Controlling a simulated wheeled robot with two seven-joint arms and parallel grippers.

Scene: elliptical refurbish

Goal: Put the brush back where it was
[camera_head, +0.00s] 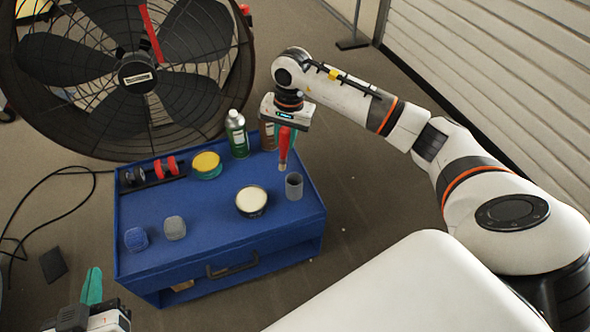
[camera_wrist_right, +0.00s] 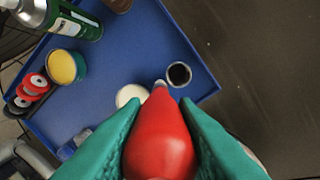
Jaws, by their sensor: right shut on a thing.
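The brush (camera_head: 284,146) has a red handle and hangs roughly upright, its lower tip above the blue cart top. My right gripper (camera_head: 287,130) is shut on the brush. In the right wrist view the brush (camera_wrist_right: 160,135) sits between the two teal fingers. A small grey cup (camera_head: 294,187) stands on the cart just right of and below the brush tip. In the right wrist view the cup (camera_wrist_right: 179,75) shows a dark, open mouth beside the tip. My left gripper (camera_head: 92,288) shows only partly at the lower left, away from the cart, its opening unclear.
The blue cart (camera_head: 205,230) also holds a round tin with a cream top (camera_head: 251,202), a yellow-topped tin (camera_head: 206,165), a green bottle (camera_head: 237,134), a brown bottle (camera_head: 268,136), red rolls (camera_head: 165,168) and two small cups (camera_head: 174,228). A large fan (camera_head: 137,75) stands behind.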

